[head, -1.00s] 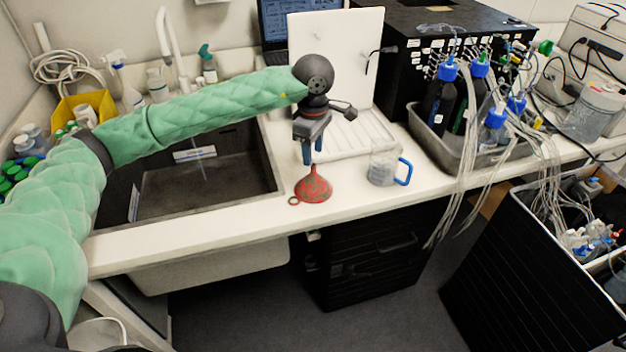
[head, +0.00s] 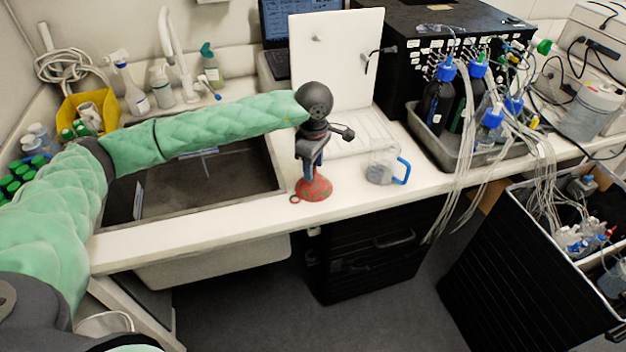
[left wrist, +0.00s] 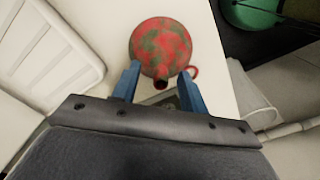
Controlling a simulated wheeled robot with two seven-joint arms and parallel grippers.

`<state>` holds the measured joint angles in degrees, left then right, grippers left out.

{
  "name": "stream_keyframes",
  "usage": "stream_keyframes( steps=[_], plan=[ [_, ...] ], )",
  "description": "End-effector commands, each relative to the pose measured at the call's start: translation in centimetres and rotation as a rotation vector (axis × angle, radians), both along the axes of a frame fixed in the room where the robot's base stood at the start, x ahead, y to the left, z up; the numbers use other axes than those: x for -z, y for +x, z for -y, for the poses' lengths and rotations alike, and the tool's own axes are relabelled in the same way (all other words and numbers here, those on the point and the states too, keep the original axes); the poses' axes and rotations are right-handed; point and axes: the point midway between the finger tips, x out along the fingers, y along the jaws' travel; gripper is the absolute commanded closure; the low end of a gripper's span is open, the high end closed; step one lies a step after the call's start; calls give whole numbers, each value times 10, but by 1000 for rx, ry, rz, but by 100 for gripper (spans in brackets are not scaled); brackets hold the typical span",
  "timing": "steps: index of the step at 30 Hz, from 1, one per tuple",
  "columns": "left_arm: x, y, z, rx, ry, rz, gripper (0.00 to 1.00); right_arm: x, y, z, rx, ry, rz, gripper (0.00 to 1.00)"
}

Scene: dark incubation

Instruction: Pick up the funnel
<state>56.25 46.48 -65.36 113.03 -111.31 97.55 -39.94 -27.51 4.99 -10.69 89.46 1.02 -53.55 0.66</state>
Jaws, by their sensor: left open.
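The red funnel (head: 315,189), mottled with grey-green, stands on the white counter with its wide mouth down and its spout up. It also shows in the left wrist view (left wrist: 161,47), with its dark spout end toward the camera and a small ring at its rim. My left gripper (head: 310,172) points down at the funnel from above, its blue fingers around the spout's height. In the left wrist view the open fingers (left wrist: 158,84) lie on either side of the spout, with gaps visible. My right gripper is not in view.
A clear jug with a blue handle (head: 382,166) stands right of the funnel. The sink (head: 200,185) lies to the left, a white drying rack (head: 340,75) behind. A grey tray of bottles (head: 455,150) is farther right. The counter's front edge is close to the funnel.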

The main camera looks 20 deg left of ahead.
Motion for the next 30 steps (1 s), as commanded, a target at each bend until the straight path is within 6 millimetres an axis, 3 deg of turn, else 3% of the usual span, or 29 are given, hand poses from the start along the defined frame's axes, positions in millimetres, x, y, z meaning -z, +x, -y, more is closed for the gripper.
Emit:
stream_keyframes(
  steps=[3, 10, 30],
  plan=[
    [0, 0, 0, 0, 0, 0, 57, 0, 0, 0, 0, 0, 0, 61],
    [0, 0, 0, 0, 0, -1, 100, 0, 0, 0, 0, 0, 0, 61],
    [1, -1, 0, 0, 1, -4, 100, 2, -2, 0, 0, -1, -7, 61]
  ],
)
